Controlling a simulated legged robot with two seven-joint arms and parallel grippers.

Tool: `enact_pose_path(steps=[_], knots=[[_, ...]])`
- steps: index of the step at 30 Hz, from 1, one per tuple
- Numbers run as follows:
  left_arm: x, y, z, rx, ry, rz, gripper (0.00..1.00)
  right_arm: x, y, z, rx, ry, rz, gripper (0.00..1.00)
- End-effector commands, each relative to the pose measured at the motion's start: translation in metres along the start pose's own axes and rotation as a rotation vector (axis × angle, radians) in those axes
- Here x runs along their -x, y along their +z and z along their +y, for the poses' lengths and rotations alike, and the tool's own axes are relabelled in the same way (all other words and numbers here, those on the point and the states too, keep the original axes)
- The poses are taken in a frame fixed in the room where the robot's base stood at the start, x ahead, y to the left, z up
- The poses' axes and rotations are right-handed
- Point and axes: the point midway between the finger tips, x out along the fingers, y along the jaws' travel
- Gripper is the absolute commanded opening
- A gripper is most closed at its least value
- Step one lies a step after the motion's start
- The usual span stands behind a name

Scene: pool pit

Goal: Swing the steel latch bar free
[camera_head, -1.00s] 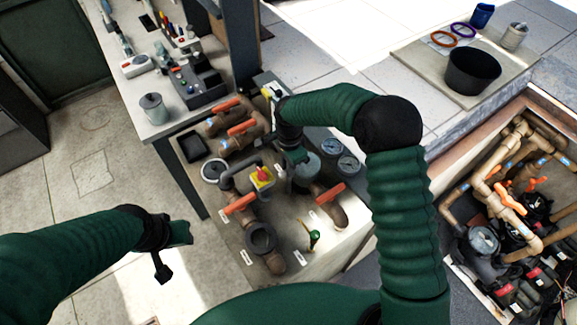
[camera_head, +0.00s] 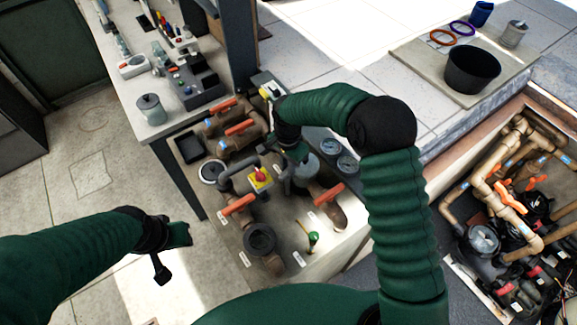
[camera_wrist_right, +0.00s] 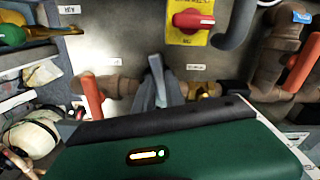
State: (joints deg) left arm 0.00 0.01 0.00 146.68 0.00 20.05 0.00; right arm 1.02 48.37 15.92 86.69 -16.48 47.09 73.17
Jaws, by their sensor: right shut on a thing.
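My right gripper (camera_head: 294,157) is low over the pipework, at the end of the arm that bends down from the right. Its wrist hides most of its jaws in the head view. In the right wrist view a narrow grey steel piece (camera_wrist_right: 158,88) stands upright just beyond my dark green hand; it looks like the steel latch bar at my jaws, partly hidden. My right gripper is shut on it. My left gripper (camera_head: 171,252) hangs over the floor at the left, away from the pipework; the gap between its fingers is not clear.
A yellow box with a red knob (camera_head: 260,179) sits beside a grey curved pipe (camera_head: 238,167). Orange valve handles (camera_head: 238,205) and gauges (camera_head: 331,146) surround the right gripper. A workbench (camera_head: 150,105) stands behind left. An open pit with pipes (camera_head: 500,195) lies at right.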

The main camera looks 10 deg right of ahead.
Motion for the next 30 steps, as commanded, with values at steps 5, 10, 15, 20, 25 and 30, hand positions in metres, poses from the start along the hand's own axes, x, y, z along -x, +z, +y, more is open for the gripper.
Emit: enact_pose_path(steps=[5, 10, 15, 20, 25, 30], knots=[[-0.0033, 0.0007, 0.0000, 0.000, 0.000, 0.000, 0.36, -0.0026, 0.0045, 0.0001, 0.166, 0.002, -0.008, 0.00], [-0.0045, 0.0010, 0.0000, 0.000, 0.000, 0.000, 0.36, -0.0026, 0.0055, 0.0003, 0.329, 0.002, -0.009, 0.00], [-0.0052, 0.0012, 0.0000, 0.000, 0.000, 0.000, 0.36, -0.0029, 0.0056, 0.0010, 0.489, 0.003, -0.011, 0.00], [-0.0056, 0.0013, 0.0000, 0.000, 0.000, 0.000, 0.36, -0.0032, 0.0058, 0.0017, 0.642, 0.003, -0.012, 0.00], [-0.0056, 0.0013, 0.0000, 0.000, 0.000, 0.000, 0.36, -0.0034, 0.0061, 0.0023, 0.803, 0.003, -0.014, 0.00], [-0.0052, 0.0012, 0.0000, 0.000, 0.000, 0.000, 0.36, -0.0036, 0.0063, 0.0029, 0.959, 0.003, -0.016, 0.00]])
